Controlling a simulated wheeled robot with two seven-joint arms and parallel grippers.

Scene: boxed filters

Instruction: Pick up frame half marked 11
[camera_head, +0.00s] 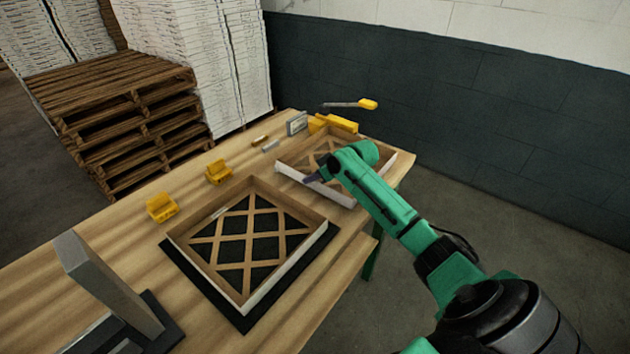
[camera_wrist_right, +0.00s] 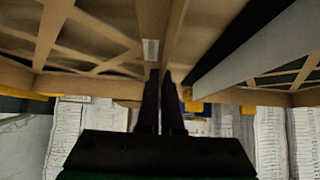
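Two shallow cardboard frame halves with lattice floors are on the wooden table. The far one (camera_head: 382,172) lies at the back right, partly hidden by my right arm. The near one (camera_head: 285,272) lies on a black mat (camera_head: 205,293). I cannot read a number on either. My right gripper (camera_head: 312,180) is at the near wall of the far frame half. In the right wrist view its dark fingers (camera_wrist_right: 161,78) are close together, with a frame wall (camera_wrist_right: 176,30) between them, near a small pale label (camera_wrist_right: 150,49). My left gripper is not in view.
Yellow holders (camera_head: 161,207) stand along the table's far-left edge. A yellow block (camera_head: 338,122), a yellow-handled tool (camera_head: 367,104) and a small grey box (camera_head: 297,123) are at the back. A grey upright plate (camera_head: 107,287) stands front left. Pallets (camera_head: 125,110) stand behind.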

